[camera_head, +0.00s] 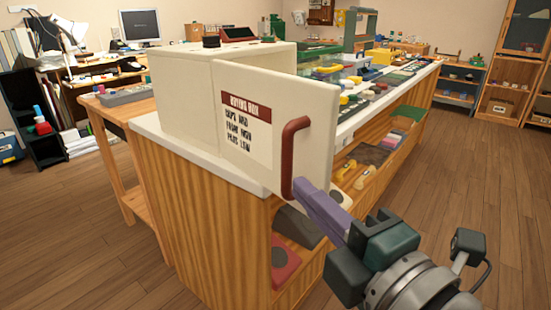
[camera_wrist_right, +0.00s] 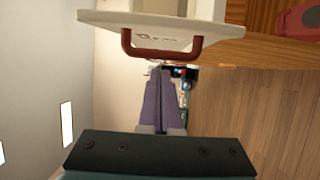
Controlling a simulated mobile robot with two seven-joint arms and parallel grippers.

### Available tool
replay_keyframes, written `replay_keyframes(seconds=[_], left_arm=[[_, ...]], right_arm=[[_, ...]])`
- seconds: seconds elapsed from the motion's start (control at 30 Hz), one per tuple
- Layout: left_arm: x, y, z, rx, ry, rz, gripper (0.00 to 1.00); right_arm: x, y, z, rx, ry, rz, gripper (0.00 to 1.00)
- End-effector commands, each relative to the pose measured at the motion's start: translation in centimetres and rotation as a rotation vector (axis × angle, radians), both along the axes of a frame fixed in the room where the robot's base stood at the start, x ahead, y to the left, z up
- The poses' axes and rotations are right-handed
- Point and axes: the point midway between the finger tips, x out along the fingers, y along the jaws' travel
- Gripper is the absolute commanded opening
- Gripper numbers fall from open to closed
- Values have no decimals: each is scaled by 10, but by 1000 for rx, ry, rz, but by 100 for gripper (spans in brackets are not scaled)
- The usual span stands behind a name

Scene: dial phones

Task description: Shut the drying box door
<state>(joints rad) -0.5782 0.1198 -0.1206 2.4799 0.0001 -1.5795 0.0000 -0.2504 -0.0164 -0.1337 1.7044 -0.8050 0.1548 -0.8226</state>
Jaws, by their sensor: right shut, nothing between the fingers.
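The drying box (camera_head: 215,75) is a cream box on the near end of the counter. Its door (camera_head: 262,160) stands open, swung out toward me, with a dark red label strip and black lettering. The red-brown bar handle (camera_head: 289,150) is upright on the door's right side; it also shows in the right wrist view (camera_wrist_right: 162,53). My right gripper (camera_head: 299,185) has its purple fingers closed together and empty, with the tips at the handle's lower end. In the right wrist view the tips (camera_wrist_right: 160,72) lie just beside the handle; I cannot tell whether they touch. My left gripper is not in view.
The long wooden counter (camera_head: 215,190) with a white top carries phones and parts, with shelves below. A wooden side table (camera_head: 120,105) stands to the left. Open floor (camera_head: 440,190) lies to the right of the counter.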

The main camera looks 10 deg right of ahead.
Motion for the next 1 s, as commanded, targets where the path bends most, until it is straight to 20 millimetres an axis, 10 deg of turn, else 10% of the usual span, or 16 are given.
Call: replay_keyframes(seconds=[1.0], left_arm=[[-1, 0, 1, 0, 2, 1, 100]], right_arm=[[31, -39, -1, -3, 1, 27, 0]])
